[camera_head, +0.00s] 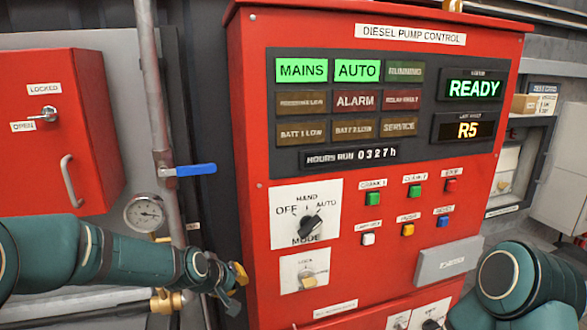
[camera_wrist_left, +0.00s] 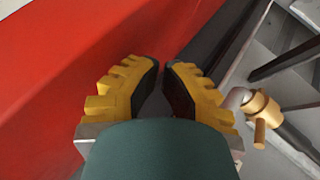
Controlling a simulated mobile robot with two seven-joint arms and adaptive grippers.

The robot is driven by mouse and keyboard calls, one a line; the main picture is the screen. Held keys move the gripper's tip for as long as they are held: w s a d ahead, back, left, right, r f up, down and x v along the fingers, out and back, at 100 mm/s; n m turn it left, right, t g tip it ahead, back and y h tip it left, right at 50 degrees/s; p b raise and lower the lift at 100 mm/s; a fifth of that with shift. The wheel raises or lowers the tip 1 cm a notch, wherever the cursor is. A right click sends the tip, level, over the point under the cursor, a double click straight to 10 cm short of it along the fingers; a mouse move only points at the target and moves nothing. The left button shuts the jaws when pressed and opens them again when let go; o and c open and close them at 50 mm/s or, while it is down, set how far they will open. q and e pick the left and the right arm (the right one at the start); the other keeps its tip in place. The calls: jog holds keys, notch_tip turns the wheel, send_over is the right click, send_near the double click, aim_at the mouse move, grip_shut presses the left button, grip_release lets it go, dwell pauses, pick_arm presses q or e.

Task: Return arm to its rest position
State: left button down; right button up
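My left arm comes in from the left in the head view, and its teal links cross low in front of the wall. The left gripper (camera_head: 238,282) is beside the left edge of the red diesel pump control cabinet (camera_head: 250,100). In the left wrist view, the yellow fingers of the left gripper (camera_wrist_left: 163,68) stand apart with a narrow gap and nothing between them. The red cabinet side (camera_wrist_left: 60,60) is to their left. My right arm (camera_head: 525,285) shows at the lower right of the head view; its gripper is out of view.
A blue-handled valve (camera_head: 195,170) and a gauge (camera_head: 145,213) sit on the pipe left of the cabinet. A brass fitting (camera_head: 166,300) is below them, close to my left arm. A red box with a handle (camera_head: 85,130) is at the left. A mode knob (camera_head: 310,226) sticks out of the cabinet.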

pick_arm(q)
jog(key=s+d+f+m+g+b, duration=0.15)
jog(key=s+f, duration=0.35)
jog(key=f, duration=0.5)
jog(key=s+d+f+g+b, duration=0.15)
jog(key=s+f, duration=0.35)
jog(key=f, duration=0.6)
jog(key=s+d+f+m+g+b, duration=0.1)
jog(key=s+f+m+g+b, duration=0.1)
jog(key=s+f, duration=1)
jog(key=s+b, duration=0.1)
jog(key=s, duration=0.2)
jog(key=shift+s+g, duration=0.3)
jog(key=shift+g, duration=0.1)
jog(key=shift+f, duration=0.1)
